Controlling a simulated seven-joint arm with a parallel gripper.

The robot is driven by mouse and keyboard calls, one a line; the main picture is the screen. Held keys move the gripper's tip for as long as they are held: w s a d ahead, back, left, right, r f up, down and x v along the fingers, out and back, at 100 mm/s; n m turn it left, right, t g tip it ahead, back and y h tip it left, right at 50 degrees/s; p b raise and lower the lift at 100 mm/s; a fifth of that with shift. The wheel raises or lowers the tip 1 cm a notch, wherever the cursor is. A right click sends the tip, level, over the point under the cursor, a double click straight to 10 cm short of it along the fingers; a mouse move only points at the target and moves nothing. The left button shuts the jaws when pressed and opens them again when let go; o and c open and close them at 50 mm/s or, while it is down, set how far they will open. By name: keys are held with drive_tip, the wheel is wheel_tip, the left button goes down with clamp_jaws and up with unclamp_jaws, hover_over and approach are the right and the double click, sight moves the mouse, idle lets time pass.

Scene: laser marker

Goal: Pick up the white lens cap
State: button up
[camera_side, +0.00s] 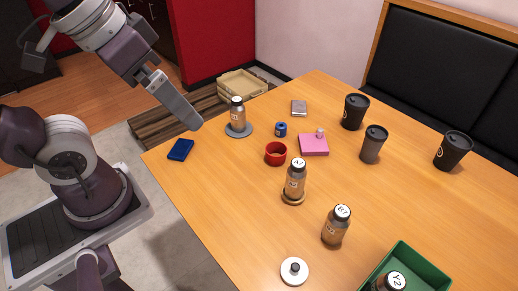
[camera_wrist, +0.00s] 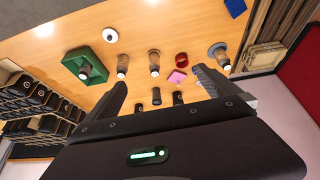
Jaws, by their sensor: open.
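The white lens cap (camera_side: 286,278), a round white disc with a small dark knob on top, lies on the table near the bottom edge of the side view. In the wrist view the white lens cap (camera_wrist: 111,38) shows as a small white disc at the top, left of centre. My gripper (camera_side: 192,122) is high over the table's left edge in the side view, far from the cap. In the wrist view my gripper (camera_wrist: 159,77) has its two fingers wide apart with nothing between them.
A green tray (camera_side: 437,274) with a bottle stands right of the cap. Bottles (camera_side: 335,229) (camera_side: 295,183), a red cup (camera_side: 276,156), a pink block (camera_side: 314,147) and dark cups (camera_side: 355,111) stand further back. A blue item (camera_side: 180,150) lies at the left edge. Table left of the cap is clear.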

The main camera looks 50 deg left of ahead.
sight(293, 268)
drive_tip(key=shift+s+a+f+t, duration=0.35)
drive_tip(key=shift+s+a, duration=0.15)
drive_tip(key=shift+s, duration=0.2)
drive_tip(key=shift+c, duration=0.4)
drive_tip(key=shift+s+a+f, duration=0.1)
drive_tip(key=shift+s+f, duration=0.05)
drive_tip(key=shift+s, duration=0.05)
drive_tip(key=shift+c, duration=1.2)
